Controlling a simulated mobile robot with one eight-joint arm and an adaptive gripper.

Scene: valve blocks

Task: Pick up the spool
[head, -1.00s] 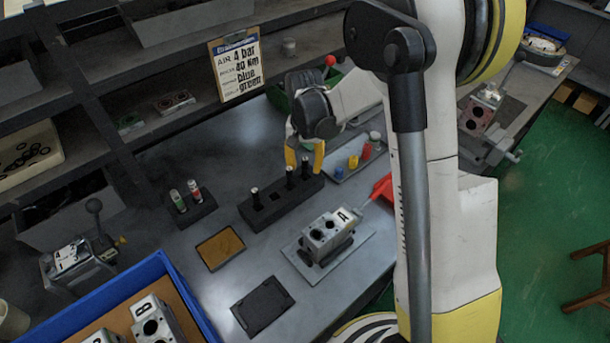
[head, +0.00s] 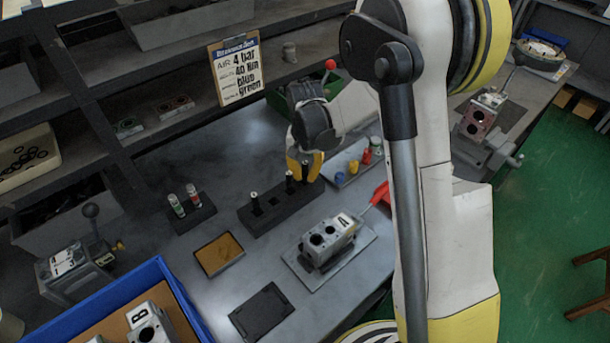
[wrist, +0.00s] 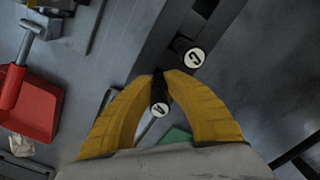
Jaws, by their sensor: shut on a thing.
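My gripper (head: 304,162), with yellow fingers, is at the right end of the black spool rack (head: 270,220). In the wrist view its fingertips (wrist: 161,76) close from both sides on a dark spool (wrist: 159,97) with a white cap that seems to read "A". I cannot tell whether this spool is raised from its seat. In the head view another spool (head: 254,201) stands at the rack's left end.
Valve block A (head: 328,243) sits on a plate in front of the rack. A small holder (head: 190,212) with two vials stands to the left. A tray with coloured caps (head: 353,167) lies just right of my gripper. A blue-rimmed bin (head: 178,290) is at front left.

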